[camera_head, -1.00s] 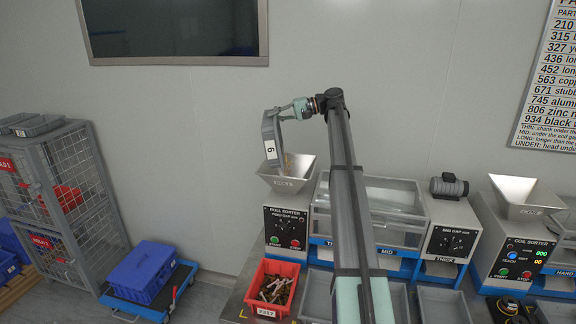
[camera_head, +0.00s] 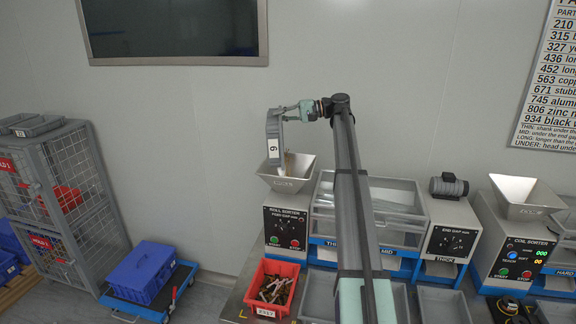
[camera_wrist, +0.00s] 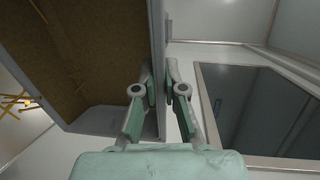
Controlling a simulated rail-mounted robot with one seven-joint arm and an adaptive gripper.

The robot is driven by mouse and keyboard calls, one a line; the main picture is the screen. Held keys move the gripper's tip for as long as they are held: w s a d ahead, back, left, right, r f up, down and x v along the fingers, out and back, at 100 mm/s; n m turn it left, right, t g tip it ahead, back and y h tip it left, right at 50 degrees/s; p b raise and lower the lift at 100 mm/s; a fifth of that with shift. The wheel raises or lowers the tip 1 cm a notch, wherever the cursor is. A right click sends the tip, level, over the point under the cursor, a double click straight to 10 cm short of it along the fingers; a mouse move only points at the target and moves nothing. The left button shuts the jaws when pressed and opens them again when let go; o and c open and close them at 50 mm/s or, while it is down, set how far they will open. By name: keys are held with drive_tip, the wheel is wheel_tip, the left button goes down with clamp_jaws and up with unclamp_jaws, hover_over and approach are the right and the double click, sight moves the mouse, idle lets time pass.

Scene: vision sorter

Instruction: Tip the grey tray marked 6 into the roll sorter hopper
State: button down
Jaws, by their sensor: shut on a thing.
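The grey tray marked 6 (camera_head: 273,140) hangs tipped steeply on its end above the roll sorter hopper (camera_head: 288,182), its number label facing the head camera. Its lower end is at or just over the left part of the hopper mouth; I cannot tell if they touch. My gripper (camera_head: 285,113) is shut on the tray's upper wall. In the wrist view my gripper (camera_wrist: 161,85) has one finger on each side of the tray wall, and the brownish inside of the tray (camera_wrist: 80,50) looks mostly bare. Small orange-yellow pieces (camera_wrist: 14,102) show beyond the tray at the left.
The roll sorter (camera_head: 286,228) stands under the hopper. A red bin of parts (camera_head: 268,290) is in front of it. A coil sorter with its own hopper (camera_head: 527,197) is at the right. A wire cage (camera_head: 70,190) and blue crate (camera_head: 143,270) stand left.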

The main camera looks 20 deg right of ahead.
drive_tip(key=shift+s+d+y, duration=0.25)
drive_tip(key=shift+d+y, duration=0.15)
drive_tip(key=shift+d, duration=0.15)
idle(0.4)
drive_tip(key=shift+d+r, duration=0.1)
drive_tip(key=shift+d, duration=0.15)
drive_tip(key=shift+s+d+t+y+b, duration=0.25)
drive_tip(key=shift+d+t+y+b, duration=0.05)
drive_tip(key=shift+d+y, duration=0.15)
idle(0.8)
drive_tip(key=shift+s+d, duration=0.1)
drive_tip(key=shift+d, duration=0.05)
